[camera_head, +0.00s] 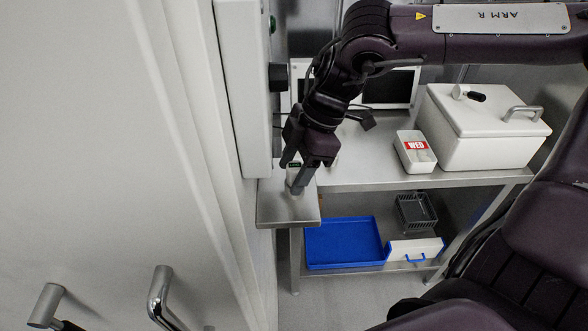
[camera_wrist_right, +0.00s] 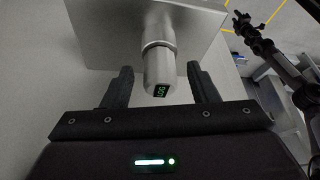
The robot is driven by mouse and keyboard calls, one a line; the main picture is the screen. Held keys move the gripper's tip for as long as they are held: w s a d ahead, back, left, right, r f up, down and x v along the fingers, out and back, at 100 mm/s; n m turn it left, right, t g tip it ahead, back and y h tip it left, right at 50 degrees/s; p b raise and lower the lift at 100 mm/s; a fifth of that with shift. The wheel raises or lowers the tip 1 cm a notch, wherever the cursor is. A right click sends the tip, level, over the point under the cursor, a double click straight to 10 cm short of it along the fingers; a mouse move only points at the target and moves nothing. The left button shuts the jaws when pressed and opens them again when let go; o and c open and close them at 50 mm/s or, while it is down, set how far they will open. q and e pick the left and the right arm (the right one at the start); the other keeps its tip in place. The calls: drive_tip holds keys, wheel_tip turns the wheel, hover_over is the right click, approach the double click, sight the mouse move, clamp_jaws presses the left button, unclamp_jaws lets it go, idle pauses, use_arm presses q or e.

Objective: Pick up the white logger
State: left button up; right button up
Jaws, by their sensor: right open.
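A pale grey-white cylinder with a small dark display on its end, which looks like the white logger (camera_wrist_right: 158,68), stands on a small metal ledge (camera_head: 285,212). In the head view the logger (camera_head: 296,189) is partly covered by my right gripper (camera_head: 293,176). My right gripper (camera_wrist_right: 160,72) is open, with one finger on each side of the logger. In the wrist view gaps show between the logger and both fingers.
A white wall unit (camera_head: 243,90) rises close beside the ledge. A metal bench (camera_head: 370,181) to the right holds a white lidded box (camera_head: 485,140) and a smaller box labelled WED (camera_head: 413,160). A blue tray (camera_head: 342,243) and grey basket (camera_head: 416,212) sit on the lower shelf.

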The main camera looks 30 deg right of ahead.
drive_tip(key=shift+f, duration=0.2)
drive_tip(key=c, duration=1.1)
drive_tip(key=shift+o, duration=0.2)
drive_tip(key=shift+r, duration=0.15)
